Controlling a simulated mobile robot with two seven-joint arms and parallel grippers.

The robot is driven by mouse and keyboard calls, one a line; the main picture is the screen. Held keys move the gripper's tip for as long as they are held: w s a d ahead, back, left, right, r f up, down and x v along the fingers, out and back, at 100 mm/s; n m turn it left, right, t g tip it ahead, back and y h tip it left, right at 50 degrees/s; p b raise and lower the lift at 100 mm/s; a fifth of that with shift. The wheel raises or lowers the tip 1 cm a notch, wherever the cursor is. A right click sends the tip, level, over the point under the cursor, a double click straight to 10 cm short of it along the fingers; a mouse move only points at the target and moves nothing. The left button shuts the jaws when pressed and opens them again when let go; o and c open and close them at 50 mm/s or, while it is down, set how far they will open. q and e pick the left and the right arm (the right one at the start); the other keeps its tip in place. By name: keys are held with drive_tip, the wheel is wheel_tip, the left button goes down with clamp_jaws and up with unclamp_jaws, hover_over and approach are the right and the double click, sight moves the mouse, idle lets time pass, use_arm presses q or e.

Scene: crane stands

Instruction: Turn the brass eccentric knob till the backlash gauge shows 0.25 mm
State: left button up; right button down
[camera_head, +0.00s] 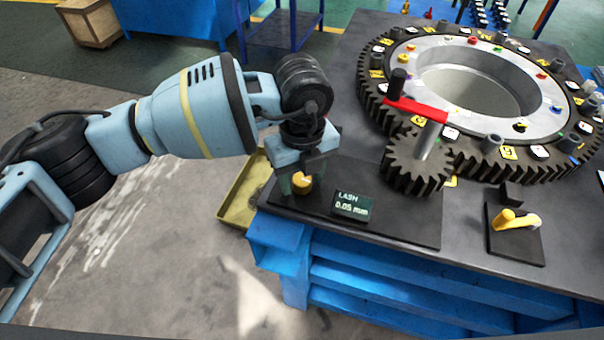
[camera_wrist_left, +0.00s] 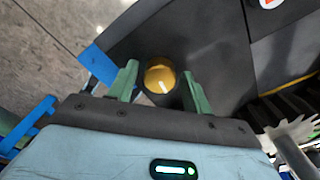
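The brass knob (camera_head: 301,183) stands near the front left corner of the dark bench plate. In the left wrist view the round brass knob (camera_wrist_left: 160,77) shows a pale mark on its top, pointing toward the lower part of the picture. My left gripper (camera_head: 302,172) is above the knob and hides part of it from the head. In the wrist view its two green fingers (camera_wrist_left: 161,88) are open on either side of the knob, with a gap at each side. The backlash gauge (camera_head: 352,206) reads "LASH 0.05 mm". My right gripper is not in view.
A small pinion gear (camera_head: 417,165) with a red crank arm (camera_head: 415,108) stands right of the gauge, beside the large ring gear (camera_head: 462,160). A yellow lever (camera_head: 516,220) sits on a black plate at the right. A yellow tray (camera_head: 237,208) lies left of the bench.

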use_arm(q)
drive_tip(key=c, duration=0.8)
